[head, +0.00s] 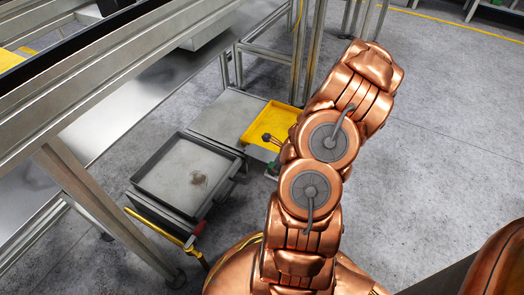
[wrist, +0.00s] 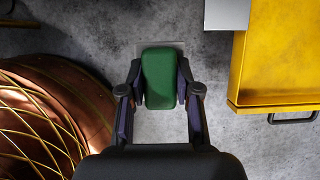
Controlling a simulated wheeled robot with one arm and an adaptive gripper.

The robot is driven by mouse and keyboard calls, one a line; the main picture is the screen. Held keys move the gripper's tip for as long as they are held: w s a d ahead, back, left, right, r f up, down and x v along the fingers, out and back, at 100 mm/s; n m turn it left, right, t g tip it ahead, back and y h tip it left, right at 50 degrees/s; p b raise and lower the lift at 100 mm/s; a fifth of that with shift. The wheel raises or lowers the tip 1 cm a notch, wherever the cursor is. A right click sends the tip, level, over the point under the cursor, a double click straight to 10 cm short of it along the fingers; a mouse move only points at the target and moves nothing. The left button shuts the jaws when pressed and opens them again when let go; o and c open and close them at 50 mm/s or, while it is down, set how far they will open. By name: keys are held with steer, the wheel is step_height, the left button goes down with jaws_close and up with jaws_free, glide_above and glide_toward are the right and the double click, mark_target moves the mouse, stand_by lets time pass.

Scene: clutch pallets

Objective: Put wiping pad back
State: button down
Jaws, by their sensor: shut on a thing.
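My gripper (wrist: 161,84) is shut on a green wiping pad (wrist: 162,65) in the wrist view, with one finger on each side of the pad. A light grey flat patch shows behind the pad; I cannot tell whether it belongs to the pad. The pad is beside the yellow tray (wrist: 285,99), which is at the right and apart from it. In the head view a bit of green (head: 272,164) shows just in front of the yellow tray (head: 257,122). My arm hides most of the gripper there.
A dark-rimmed grey tray (head: 168,165) with a dark smudge stands left of the yellow tray. Metal frame posts (head: 310,45) stand behind. Floor at right is clear.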

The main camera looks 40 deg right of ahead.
steer(key=w+d, duration=0.2)
steer(key=w, duration=0.2)
steer(key=w+d+f+b, duration=0.1)
steer(key=w+d, duration=0.1)
steer(key=w, duration=0.2)
steer(key=w+d+b, duration=0.1)
steer(key=w+d, duration=0.1)
steer(key=w, duration=0.2)
steer(key=shift+w+d+f, duration=0.2)
steer(key=shift+w+d, duration=0.15)
steer(key=shift+d, duration=0.05)
steer(key=shift+f+b, duration=0.8)
steer(key=shift+f, duration=0.9)
steer(key=shift+f, duration=0.1)
steer(key=c, duration=0.8)
jaws_free()
